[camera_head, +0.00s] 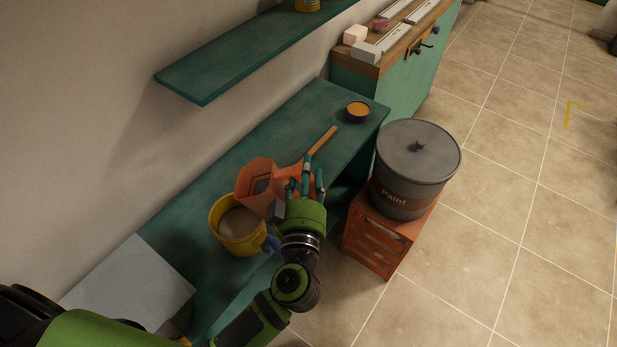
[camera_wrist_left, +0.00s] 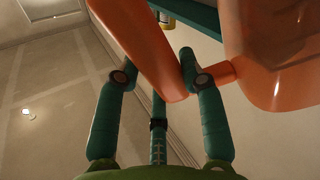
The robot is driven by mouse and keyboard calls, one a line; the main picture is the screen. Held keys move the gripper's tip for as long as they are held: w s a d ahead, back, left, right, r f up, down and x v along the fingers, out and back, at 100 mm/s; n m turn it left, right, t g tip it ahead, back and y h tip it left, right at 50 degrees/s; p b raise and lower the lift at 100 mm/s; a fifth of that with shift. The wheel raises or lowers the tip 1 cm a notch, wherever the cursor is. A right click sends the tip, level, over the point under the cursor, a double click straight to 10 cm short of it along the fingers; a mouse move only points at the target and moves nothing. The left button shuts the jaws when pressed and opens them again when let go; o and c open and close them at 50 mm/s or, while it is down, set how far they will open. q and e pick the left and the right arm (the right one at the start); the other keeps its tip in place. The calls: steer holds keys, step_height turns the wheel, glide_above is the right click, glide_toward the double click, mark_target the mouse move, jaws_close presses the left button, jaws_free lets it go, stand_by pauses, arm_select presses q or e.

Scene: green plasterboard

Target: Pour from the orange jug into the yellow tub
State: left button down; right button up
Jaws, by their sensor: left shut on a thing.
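The orange jug (camera_head: 257,178) is in my left gripper (camera_head: 306,180), above the green bench and next to the yellow tub. In the left wrist view the gripper's teal fingers (camera_wrist_left: 158,85) close around the jug's orange handle (camera_wrist_left: 150,50). The jug looks tilted, with its mouth end toward the tub. The yellow tub (camera_head: 236,240) stands on the bench, just below and left of the jug, with greyish-brown contents (camera_head: 240,222). Whether anything flows from the jug cannot be seen. My right gripper is not in view.
The green bench (camera_head: 195,220) carries a wooden stick (camera_head: 322,140), a small round orange-topped container (camera_head: 358,111) and a pale board (camera_head: 130,283). A grey paint bucket (camera_head: 415,165) stands on an orange crate (camera_head: 375,240) to the right. A green shelf (camera_head: 250,45) overhangs the back.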

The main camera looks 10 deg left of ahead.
mark_target(286, 176)
arm_select(q)
steer(key=a+n+b, duration=0.1)
steer(key=b, duration=0.2)
steer(key=a+f+n+b, duration=0.1)
steer(key=n+b, duration=0.1)
steer(key=b, duration=0.1)
steer(key=shift+s+a+n+b, duration=0.1)
steer(key=shift+a+n+b, duration=0.1)
steer(key=shift+n+b, duration=0.1)
steer(key=shift+a+r, duration=0.1)
steer(key=shift+r, duration=0.15)
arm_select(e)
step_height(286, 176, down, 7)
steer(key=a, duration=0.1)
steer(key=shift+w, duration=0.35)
arm_select(q)
steer(key=shift+p, duration=0.35)
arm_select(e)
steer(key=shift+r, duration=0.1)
arm_select(q)
steer(key=shift+f, duration=0.1)
steer(key=shift+s+f, duration=0.1)
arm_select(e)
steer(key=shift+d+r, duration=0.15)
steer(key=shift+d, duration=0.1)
